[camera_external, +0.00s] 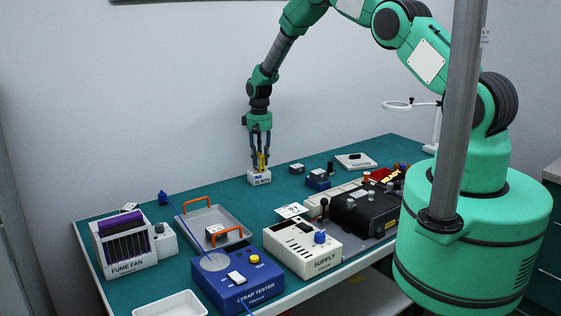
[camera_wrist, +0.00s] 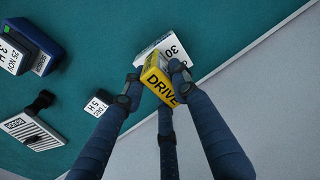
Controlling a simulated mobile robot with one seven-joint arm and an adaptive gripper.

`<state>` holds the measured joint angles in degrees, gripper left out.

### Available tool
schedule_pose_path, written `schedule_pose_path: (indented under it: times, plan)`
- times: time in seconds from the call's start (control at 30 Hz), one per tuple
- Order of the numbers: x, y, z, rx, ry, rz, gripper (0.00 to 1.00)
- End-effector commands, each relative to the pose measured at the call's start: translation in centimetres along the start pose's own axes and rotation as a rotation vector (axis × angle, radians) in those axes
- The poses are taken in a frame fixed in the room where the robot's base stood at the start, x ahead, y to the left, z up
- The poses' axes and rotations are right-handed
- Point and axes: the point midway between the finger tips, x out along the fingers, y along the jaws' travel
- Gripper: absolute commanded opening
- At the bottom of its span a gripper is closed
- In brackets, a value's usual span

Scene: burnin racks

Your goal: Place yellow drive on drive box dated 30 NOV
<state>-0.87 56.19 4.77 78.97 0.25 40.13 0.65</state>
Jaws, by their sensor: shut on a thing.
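The yellow drive (camera_wrist: 158,84), marked DRIVE, is between the fingertips of my gripper (camera_wrist: 156,82), which is shut on it. In the external view my gripper (camera_external: 260,155) points down at the back edge of the table with the yellow drive (camera_external: 261,161) in it. The drive box dated 30 NOV (camera_external: 259,178), white with dark print, is directly below the drive. In the wrist view the box (camera_wrist: 165,50) shows "30" on its label and is partly covered by the drive and a finger. I cannot tell whether the drive touches it.
A small dark box (camera_external: 296,169) and a blue box (camera_external: 318,180) stand right of the drive box; the wrist view shows a 25 NOV label. A tray with orange handles (camera_external: 213,224), a strap tester (camera_external: 237,283) and a supply unit (camera_external: 302,247) stand nearer the front.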

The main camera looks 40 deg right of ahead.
Motion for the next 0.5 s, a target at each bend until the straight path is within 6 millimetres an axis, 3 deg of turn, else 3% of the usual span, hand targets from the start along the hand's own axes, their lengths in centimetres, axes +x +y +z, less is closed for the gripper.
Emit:
schedule_pose_path:
  times: [0.5]
  plan:
    - [0.68,0.0,-0.03,0.0,0.001,0.0,0.0]
